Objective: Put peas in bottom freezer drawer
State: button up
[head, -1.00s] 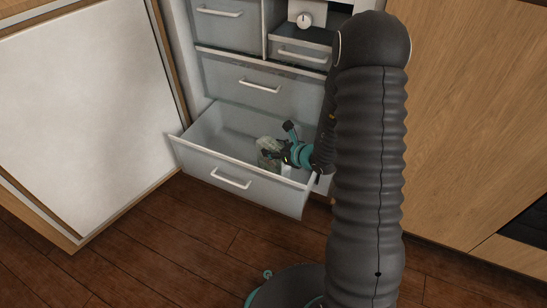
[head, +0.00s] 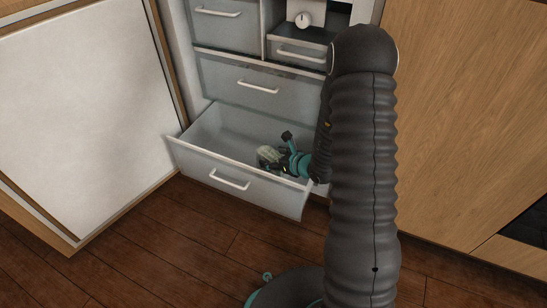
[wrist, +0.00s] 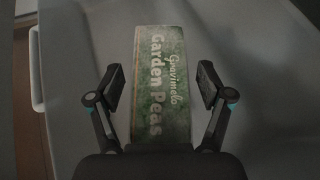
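The peas are a green pack labelled "Garden Peas" (wrist: 160,85); in the head view the pack (head: 268,153) is small and partly hidden by my gripper. It is inside the pulled-out bottom freezer drawer (head: 240,178), near its right side. My gripper (head: 276,148) reaches down into this drawer. In the wrist view my gripper (wrist: 161,84) has its fingers spread on either side of the pack, with a visible gap at each side. I cannot tell how the pack's underside rests.
The freezer door (head: 85,115) stands open at the left. Closed drawers (head: 258,88) lie above the open one. A wooden cabinet front (head: 450,120) is at the right. The left part of the open drawer is empty.

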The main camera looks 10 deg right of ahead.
jog(key=shift+r+p, duration=0.3)
jog(key=v, duration=1.2)
jog(key=s+a+r+n+g+y, duration=0.1)
jog(key=s+a+r+n+g, duration=0.2)
jog(key=s+a+r+n, duration=0.4)
jog(key=s+a+r+n+g+y, duration=0.25)
jog(key=s+a+r+n, duration=0.2)
jog(key=r+n, duration=0.45)
jog(key=s+d+r+n+h, duration=0.8)
jog(key=s+r+n+h, duration=0.1)
jog(key=n, duration=0.4)
jog(key=shift+s+r+n+t+h+p, duration=0.2)
jog(key=shift+s+n+t+h+p, duration=0.25)
jog(key=shift+s, duration=0.65)
